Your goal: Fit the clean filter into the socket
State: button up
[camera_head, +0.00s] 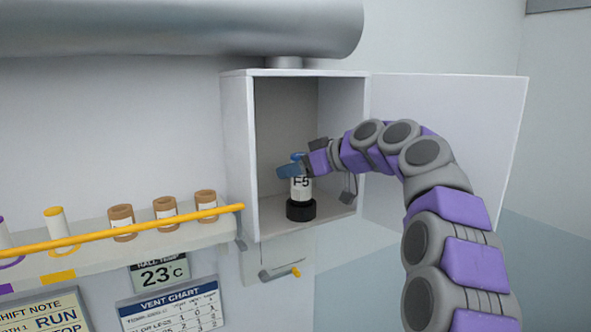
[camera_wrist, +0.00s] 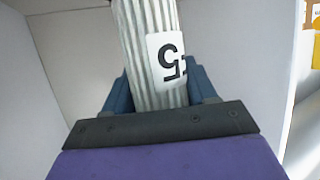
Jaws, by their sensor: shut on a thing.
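The socket is not visible in the wrist view.
The cabinet (camera_head: 238,150) has its door (camera_head: 450,130) swung open to the right, behind my arm. A shelf (camera_head: 130,250) at left holds several brown-capped jars (camera_head: 165,212) behind a yellow rail (camera_head: 120,232). A large grey pipe (camera_head: 180,28) runs above.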

aim_at(311, 180)
jog(key=shift+f+b, duration=1.9)
jog(key=shift+b, duration=0.1)
jog(key=o, duration=1.2)
jog(key=shift+c, duration=0.2)
jog(key=v, duration=0.7)
jog(key=shift+d, duration=0.25)
jog(key=shift+a, duration=0.1)
